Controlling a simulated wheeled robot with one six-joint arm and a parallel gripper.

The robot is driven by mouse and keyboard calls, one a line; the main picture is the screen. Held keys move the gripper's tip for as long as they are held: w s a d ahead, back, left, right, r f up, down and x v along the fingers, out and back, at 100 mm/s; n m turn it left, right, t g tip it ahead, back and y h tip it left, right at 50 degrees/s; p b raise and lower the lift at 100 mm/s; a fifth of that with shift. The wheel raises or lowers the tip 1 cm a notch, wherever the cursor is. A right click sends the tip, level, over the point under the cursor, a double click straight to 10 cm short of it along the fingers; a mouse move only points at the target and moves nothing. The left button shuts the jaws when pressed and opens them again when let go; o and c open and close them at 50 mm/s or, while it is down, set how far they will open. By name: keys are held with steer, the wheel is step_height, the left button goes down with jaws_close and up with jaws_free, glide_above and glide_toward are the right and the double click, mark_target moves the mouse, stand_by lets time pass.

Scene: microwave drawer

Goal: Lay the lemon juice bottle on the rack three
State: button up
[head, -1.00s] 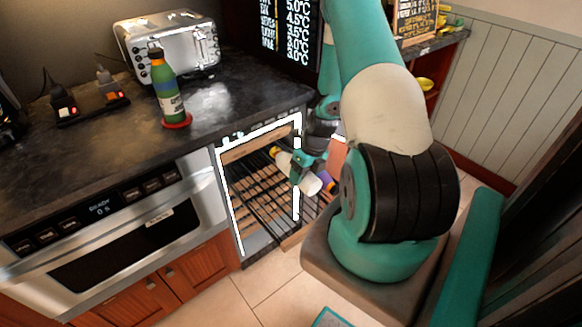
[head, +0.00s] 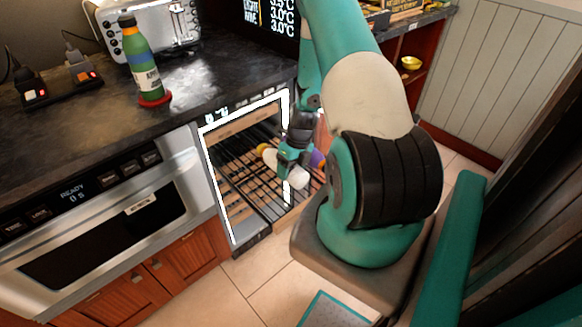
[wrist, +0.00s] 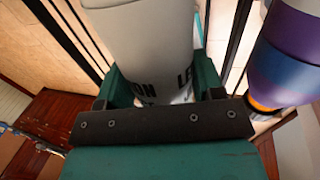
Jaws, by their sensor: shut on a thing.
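The lemon juice bottle is white with a yellow cap, and its white end (head: 298,180) shows in the head view. In the wrist view its white body (wrist: 148,45) carries dark letters, partly hidden by the gripper. My gripper (head: 290,155) is shut on the bottle, with a green finger on each side of it in the wrist view (wrist: 152,88). The bottle lies roughly sideways over a pulled-out wire rack (head: 247,200) of the open cooler. I cannot tell whether it touches the wires.
A purple and blue bottle (wrist: 287,55) lies close to the right of the held bottle; its purple part also shows in the head view (head: 317,158). The cooler's white-edged door frame (head: 218,190) stands at the left. A green bottle (head: 142,62) and a toaster (head: 165,30) are on the counter.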

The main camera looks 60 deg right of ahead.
steer(key=shift+f, duration=0.6)
steer(key=o, duration=1.3)
steer(key=v, duration=1.7)
steer(key=shift+r, duration=0.25)
